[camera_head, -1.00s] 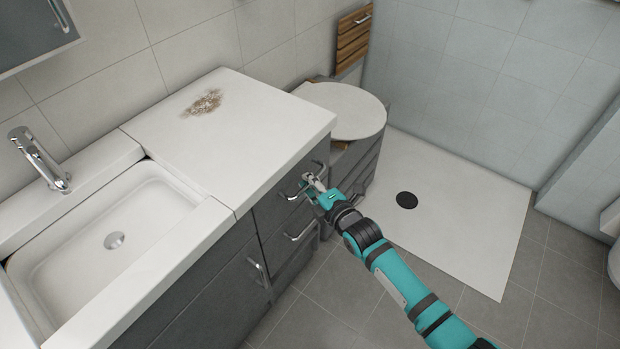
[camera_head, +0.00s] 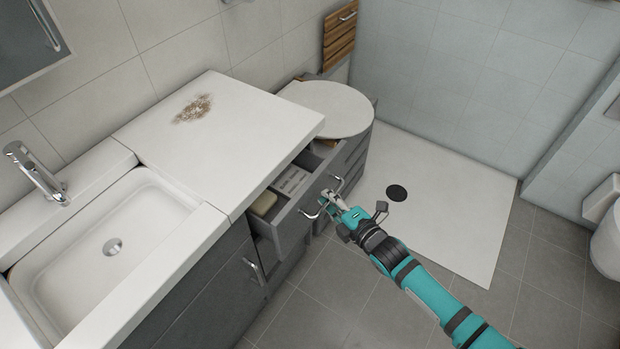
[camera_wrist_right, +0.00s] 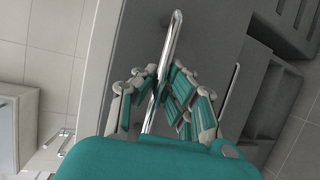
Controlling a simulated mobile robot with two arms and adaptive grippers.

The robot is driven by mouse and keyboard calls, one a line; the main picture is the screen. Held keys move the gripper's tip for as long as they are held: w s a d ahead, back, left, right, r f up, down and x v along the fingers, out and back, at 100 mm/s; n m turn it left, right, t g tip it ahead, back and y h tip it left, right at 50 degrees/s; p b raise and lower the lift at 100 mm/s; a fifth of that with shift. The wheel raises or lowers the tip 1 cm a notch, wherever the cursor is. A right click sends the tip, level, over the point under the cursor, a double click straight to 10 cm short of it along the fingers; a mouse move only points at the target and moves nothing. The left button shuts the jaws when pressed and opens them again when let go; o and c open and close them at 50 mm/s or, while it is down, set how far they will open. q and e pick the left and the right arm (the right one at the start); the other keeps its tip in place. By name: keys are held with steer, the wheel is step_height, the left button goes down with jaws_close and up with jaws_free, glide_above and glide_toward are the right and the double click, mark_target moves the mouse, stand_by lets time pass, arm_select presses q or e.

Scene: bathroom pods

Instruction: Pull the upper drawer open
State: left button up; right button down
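The upper drawer (camera_head: 296,222) of the grey vanity stands pulled out from under the white countertop in the head view. My right gripper (camera_head: 327,197) is at the middle of the drawer's metal handle (camera_head: 311,214). In the right wrist view, the fingers (camera_wrist_right: 161,75) close in from both sides on the handle bar (camera_wrist_right: 174,38). The fingers hide part of the bar. My left gripper is in no view.
A lower handle (camera_head: 254,270) is on the cabinet front left of the drawer. Open grey floor (camera_head: 330,300) lies in front.

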steer(key=s+d+p, duration=0.3)
steer(key=s+d, duration=0.8)
steer(key=d, duration=0.5)
steer(key=shift+s+d+r+p, duration=0.15)
steer(key=shift+s+r+p, duration=0.1)
steer(key=shift+r+p, duration=0.15)
steer(key=c, duration=1.4)
jaws_free()
steer(key=shift+s, duration=0.1)
steer(key=v, duration=1.2)
steer(key=shift+f, duration=0.1)
